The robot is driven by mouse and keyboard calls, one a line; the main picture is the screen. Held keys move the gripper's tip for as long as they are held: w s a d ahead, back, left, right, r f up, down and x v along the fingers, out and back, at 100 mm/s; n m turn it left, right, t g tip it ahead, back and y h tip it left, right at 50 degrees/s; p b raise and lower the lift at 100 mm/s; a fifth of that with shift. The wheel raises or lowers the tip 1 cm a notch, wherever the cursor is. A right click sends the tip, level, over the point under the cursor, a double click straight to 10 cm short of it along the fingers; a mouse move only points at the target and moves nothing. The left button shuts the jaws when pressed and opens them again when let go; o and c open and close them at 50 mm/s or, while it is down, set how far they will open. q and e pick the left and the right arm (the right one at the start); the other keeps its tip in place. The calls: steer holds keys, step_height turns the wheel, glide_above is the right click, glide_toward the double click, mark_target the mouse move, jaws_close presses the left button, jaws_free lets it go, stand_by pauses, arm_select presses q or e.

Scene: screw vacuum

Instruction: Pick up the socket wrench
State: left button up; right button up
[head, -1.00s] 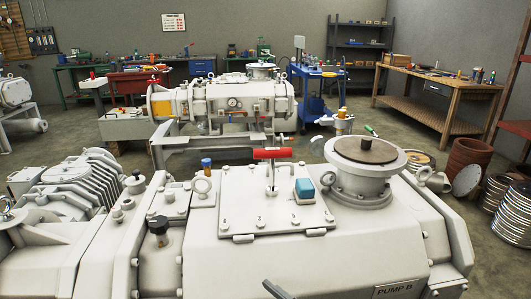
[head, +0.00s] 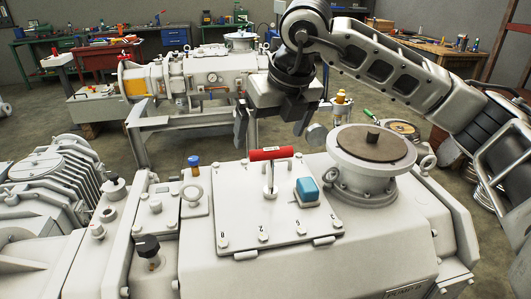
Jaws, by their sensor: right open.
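The socket wrench (head: 270,154) has a red bar handle on an upright metal shaft. It stands on the bolted cover plate (head: 283,220) on top of the near pale pump. My right gripper (head: 270,135) is above and slightly behind the handle in the picture, pointing down. Its dark fingers are spread apart with nothing between them. The handle looks clear of the fingers, though the exact gap is hard to judge. The wrench's lower end meets the plate. My left gripper is not in view.
A blue block (head: 307,190) sits on the plate, right of the wrench. A round flanged port (head: 371,150) rises to the right. Another pump (head: 200,80) is behind.

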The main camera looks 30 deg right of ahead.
mark_target(272, 154)
steer(key=shift+m+h, duration=0.3)
steer(key=shift+h, duration=0.2)
steer(key=w+f, duration=0.1)
steer(key=f, duration=0.1)
steer(key=w+d+f+p, duration=0.1)
steer(key=w+f, duration=0.1)
steer(key=f, duration=0.1)
steer(key=w+d+f, duration=0.1)
steer(key=f, duration=0.2)
steer(key=shift+w+d+f, duration=0.15)
steer(key=shift+w+d, duration=0.05)
steer(key=shift+w, duration=0.1)
steer(key=shift+d+p+x, duration=0.15)
steer(key=shift+p+x, duration=0.4)
steer(key=shift+x, duration=0.8)
steer(key=shift+d+p+x, duration=0.15)
steer(key=shift+p+x, duration=0.35)
steer(key=shift+x, duration=0.85)
steer(key=c, duration=1.3)
